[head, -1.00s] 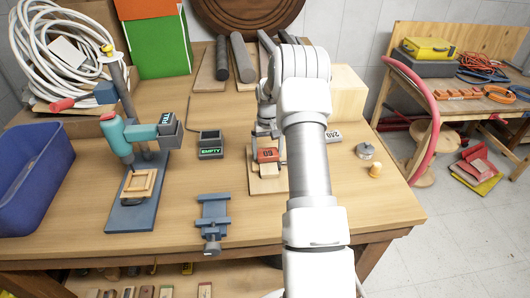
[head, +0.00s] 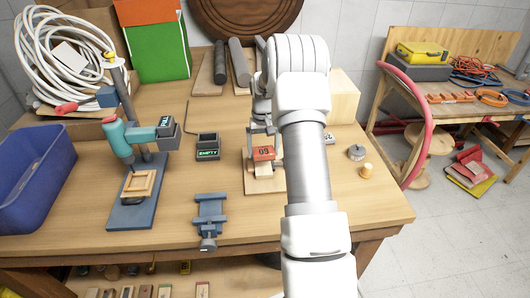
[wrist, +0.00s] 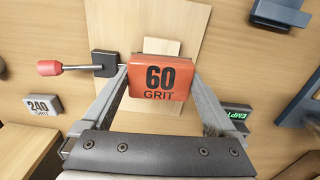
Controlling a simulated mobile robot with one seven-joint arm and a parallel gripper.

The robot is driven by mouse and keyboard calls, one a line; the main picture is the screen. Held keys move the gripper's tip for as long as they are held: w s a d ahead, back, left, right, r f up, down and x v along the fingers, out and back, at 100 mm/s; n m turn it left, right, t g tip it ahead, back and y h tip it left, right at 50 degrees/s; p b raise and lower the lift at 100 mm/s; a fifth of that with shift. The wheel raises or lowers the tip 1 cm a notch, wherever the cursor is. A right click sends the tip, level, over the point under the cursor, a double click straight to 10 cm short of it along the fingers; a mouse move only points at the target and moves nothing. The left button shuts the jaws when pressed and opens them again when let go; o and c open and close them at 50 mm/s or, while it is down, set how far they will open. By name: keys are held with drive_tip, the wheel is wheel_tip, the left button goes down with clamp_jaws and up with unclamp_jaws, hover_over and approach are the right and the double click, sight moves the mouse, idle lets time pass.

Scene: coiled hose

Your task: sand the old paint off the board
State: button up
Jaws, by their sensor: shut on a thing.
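My gripper (wrist: 158,80) is shut on a red-orange sanding block (wrist: 160,78) marked 60 GRIT, with a finger on each side. In the head view the block (head: 264,153) is over the flat wooden board (head: 250,183) on the bench; my arm hides part of the scene to the right. In the wrist view the board (wrist: 198,28) runs under the block, with a paler patch (wrist: 155,46) showing just beyond it. I cannot tell whether the block touches the board. The paint is not clearly visible.
A red-handled clamp (wrist: 75,68) stands at the board's edge. A grey 240 GRIT block (wrist: 43,105) lies beside it. A blue vise (head: 210,215), an EMPTY-marked box (head: 207,150), a teal drill stand (head: 140,145) and a blue bin (head: 30,185) share the bench.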

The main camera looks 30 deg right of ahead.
drive_tip(key=shift+r+p, duration=0.4)
drive_tip(key=shift+r, duration=0.85)
